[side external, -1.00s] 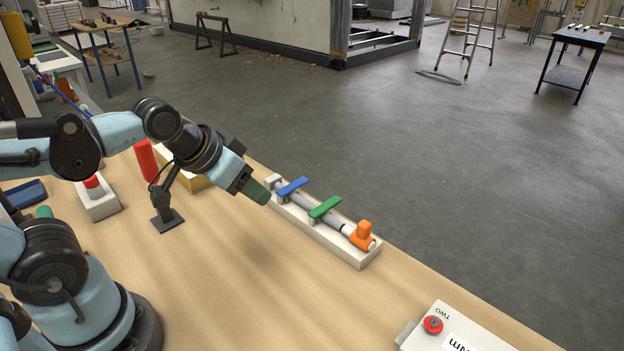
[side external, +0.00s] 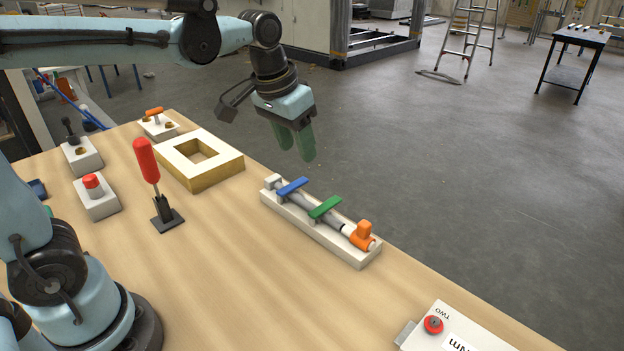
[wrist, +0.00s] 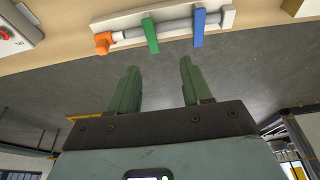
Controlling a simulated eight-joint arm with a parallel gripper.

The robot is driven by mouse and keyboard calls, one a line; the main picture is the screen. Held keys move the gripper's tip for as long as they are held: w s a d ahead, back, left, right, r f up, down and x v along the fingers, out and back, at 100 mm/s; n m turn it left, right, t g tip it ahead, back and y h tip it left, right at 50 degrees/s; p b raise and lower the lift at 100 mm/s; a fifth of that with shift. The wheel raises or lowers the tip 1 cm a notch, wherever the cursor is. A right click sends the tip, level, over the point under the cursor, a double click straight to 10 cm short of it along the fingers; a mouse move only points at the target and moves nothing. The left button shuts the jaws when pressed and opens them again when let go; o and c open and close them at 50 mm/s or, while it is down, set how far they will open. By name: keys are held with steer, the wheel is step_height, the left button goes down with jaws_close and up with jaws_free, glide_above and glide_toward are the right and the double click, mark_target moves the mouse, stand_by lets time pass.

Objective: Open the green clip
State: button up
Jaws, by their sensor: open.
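The green clip (side external: 325,207) lies across a grey rod on a white base (side external: 340,250), between the blue clip (side external: 292,186) and an orange fitting (side external: 361,237). In the wrist view the green clip (wrist: 150,36) is at the top, left of the blue clip (wrist: 198,27). My gripper (side external: 297,152) has green fingers and hangs above and beyond the blue-clip end of the base, touching nothing. In the wrist view my gripper (wrist: 158,68) is open and empty, its fingers apart below the clips.
A wooden frame block (side external: 200,160) and a red-handled lever (side external: 150,165) stand to the left. A red-knob block (side external: 95,195) is farther left. A panel with a red button (side external: 433,325) is at front right. The table in front of the base is clear.

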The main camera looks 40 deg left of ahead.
mark_target(333, 200)
steer(key=w+d+f+g, duration=0.2)
steer(key=w+g, duration=0.1)
steer(key=w, duration=0.5)
step_height(333, 200, down, 12)
steer(key=shift+w+d, duration=0.1)
stand_by(0.3)
jaws_close()
